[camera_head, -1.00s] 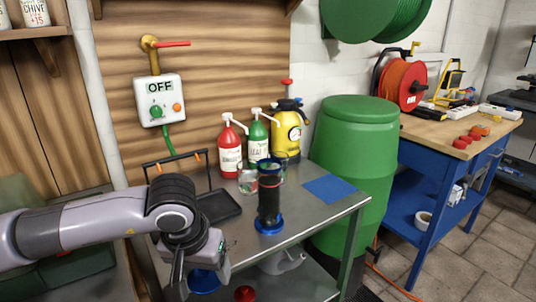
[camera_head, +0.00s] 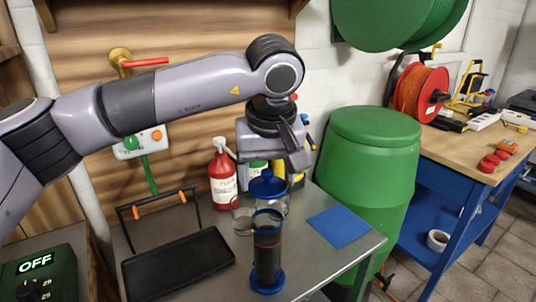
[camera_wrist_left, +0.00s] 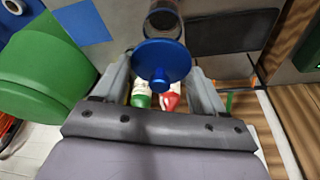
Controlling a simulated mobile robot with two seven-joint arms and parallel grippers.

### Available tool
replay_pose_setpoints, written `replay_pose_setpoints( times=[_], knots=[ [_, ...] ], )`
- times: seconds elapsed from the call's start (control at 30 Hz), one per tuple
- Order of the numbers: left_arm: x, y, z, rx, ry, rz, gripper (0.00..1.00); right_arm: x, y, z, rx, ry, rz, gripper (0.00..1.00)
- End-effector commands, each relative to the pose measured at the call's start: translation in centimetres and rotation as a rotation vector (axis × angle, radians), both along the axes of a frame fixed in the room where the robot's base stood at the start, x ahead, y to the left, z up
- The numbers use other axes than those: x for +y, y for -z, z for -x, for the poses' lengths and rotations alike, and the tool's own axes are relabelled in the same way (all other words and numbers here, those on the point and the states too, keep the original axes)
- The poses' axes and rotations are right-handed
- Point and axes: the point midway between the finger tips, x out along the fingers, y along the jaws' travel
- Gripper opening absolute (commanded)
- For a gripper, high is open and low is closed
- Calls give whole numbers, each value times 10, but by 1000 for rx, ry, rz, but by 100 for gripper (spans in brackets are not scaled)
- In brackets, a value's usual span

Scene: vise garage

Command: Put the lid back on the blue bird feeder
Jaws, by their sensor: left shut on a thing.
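The blue bird feeder (camera_head: 267,258) is a clear tube with dark contents, a blue rim and a blue base. It stands upright on the metal table. My left gripper (camera_head: 274,164) is shut on the blue lid (camera_head: 268,186) and holds it by its knob, above and behind the feeder's top in the head view. In the left wrist view the lid (camera_wrist_left: 150,52) sits between the fingers (camera_wrist_left: 160,76), and the feeder's tube (camera_wrist_left: 163,20) shows past it. The lid looks apart from the tube. My right gripper is not in view.
A red pump bottle (camera_head: 222,178) and other bottles stand at the back. A black tray (camera_head: 178,264) lies at left, a blue mat (camera_head: 338,227) at right. A green barrel (camera_head: 368,180) stands beyond the table.

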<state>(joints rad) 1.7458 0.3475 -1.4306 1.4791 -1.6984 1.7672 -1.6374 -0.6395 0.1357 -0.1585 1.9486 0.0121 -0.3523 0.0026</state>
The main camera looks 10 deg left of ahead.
Motion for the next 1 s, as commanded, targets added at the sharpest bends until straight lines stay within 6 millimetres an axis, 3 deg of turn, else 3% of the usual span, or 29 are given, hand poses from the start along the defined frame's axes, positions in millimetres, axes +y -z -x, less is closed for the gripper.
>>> replay_pose_setpoints(
  times=[0.37, 0.73, 1.0],
  knots=[
    [0, 11, 0, 0, 1, 1, 42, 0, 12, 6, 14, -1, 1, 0],
    [0, 46, 0, 0, 1, 1, 42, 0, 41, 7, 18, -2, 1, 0],
    [0, 63, 0, 0, 1, 1, 42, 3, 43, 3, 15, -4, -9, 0]
  ],
)
